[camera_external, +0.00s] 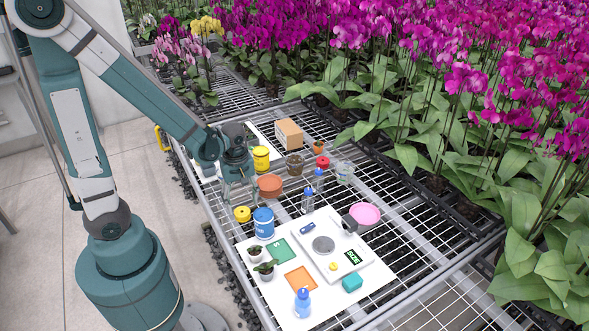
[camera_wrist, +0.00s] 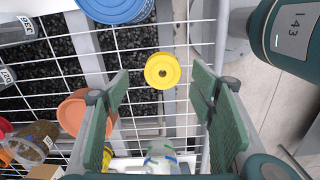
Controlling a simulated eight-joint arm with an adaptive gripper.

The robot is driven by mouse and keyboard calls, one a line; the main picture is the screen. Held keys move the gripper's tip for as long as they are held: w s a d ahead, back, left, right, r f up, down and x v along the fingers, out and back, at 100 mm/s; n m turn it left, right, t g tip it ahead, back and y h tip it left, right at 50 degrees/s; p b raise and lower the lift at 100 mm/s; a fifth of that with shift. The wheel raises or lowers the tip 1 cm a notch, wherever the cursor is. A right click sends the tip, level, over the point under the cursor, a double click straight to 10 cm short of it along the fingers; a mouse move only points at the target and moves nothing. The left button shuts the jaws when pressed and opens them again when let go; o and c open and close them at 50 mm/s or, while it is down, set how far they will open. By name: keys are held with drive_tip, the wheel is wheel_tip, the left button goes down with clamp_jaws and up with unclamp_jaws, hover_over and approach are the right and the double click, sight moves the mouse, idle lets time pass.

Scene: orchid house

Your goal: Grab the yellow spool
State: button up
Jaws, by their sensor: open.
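The yellow spool (camera_external: 242,214) lies on the wire mesh bench near its left edge, beside a blue tub (camera_external: 264,222). In the wrist view the spool (camera_wrist: 162,71) is seen from above, round with a dark centre hole. It appears between the tips of my gripper (camera_wrist: 158,84), whose green pads are spread wide with nothing held. In the external view my gripper (camera_external: 240,192) hangs above the bench, just above and behind the spool, apart from it.
A terracotta dish (camera_external: 270,186) and a yellow jar (camera_external: 261,158) stand behind and right of the spool. A white board (camera_external: 262,298) with a scale (camera_external: 352,262), a blue bottle (camera_external: 303,303) and small plants lies in front. Orchids crowd the right side.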

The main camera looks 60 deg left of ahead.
sight(242, 212)
drive_tip(key=shift+f, duration=0.2)
drive_tip(key=shift+s+a+f+b, duration=0.15)
drive_tip(key=shift+f+b, duration=0.45)
drive_tip(key=shift+f, duration=0.7)
drive_tip(key=shift+s+d+f+b, duration=0.1)
drive_tip(key=shift+f+b, duration=0.45)
drive_tip(key=shift+f, duration=0.75)
drive_tip(key=c, duration=0.9)
